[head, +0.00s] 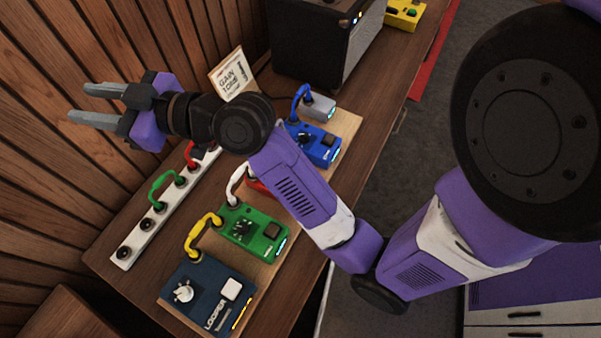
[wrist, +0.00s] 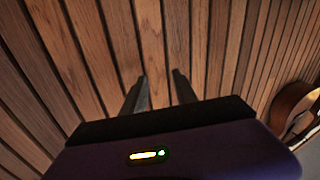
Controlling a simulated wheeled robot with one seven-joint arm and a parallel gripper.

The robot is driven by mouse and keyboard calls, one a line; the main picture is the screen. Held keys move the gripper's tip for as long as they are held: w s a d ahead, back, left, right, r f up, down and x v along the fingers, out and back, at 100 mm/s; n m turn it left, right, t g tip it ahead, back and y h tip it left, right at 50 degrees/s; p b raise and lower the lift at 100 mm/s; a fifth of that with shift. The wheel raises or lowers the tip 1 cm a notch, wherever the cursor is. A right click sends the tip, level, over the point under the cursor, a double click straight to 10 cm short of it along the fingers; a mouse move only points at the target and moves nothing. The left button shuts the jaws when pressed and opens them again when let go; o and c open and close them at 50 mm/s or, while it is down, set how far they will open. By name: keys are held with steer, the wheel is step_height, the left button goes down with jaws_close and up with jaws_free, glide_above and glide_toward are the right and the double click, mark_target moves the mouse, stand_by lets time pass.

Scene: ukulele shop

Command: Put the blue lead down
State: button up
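The blue lead (head: 297,101) is a short arched cable. It stands between the blue pedal (head: 318,148) and the small grey pedal (head: 319,108) in the head view, and appears plugged at both ends. My gripper (head: 78,103) is up at the left in front of the wooden wall, well away from the blue lead. Its two fingers are apart with nothing between them. The wrist view shows the fingers of my gripper (wrist: 160,77) apart and empty, facing the slatted wall. The blue lead is not in the wrist view.
A white socket strip (head: 138,238) holds green and red leads (head: 162,187). A green pedal (head: 255,231), a dark looper pedal (head: 208,292) and yellow and white leads are on the board. An amplifier (head: 318,45) and gain card (head: 231,76) stand behind.

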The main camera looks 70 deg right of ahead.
steer(key=s+a+f+m+g+h, duration=0.1)
steer(key=s+a+f+m+h, duration=0.15)
steer(key=s+f, duration=0.55)
steer(key=s+a+f+m+g+h, duration=0.1)
steer(key=s+a+f+m, duration=0.4)
steer(key=s, duration=0.4)
steer(key=s+d+f+n, duration=0.1)
steer(key=s+n, duration=0.1)
steer(key=s, duration=0.7)
steer(key=s+d+f+n+g+y, duration=0.1)
steer(key=s+n, duration=0.2)
steer(key=s, duration=0.6)
steer(key=shift+s+d, duration=0.3)
steer(key=shift+d+y, duration=0.1)
steer(key=shift+y, duration=0.15)
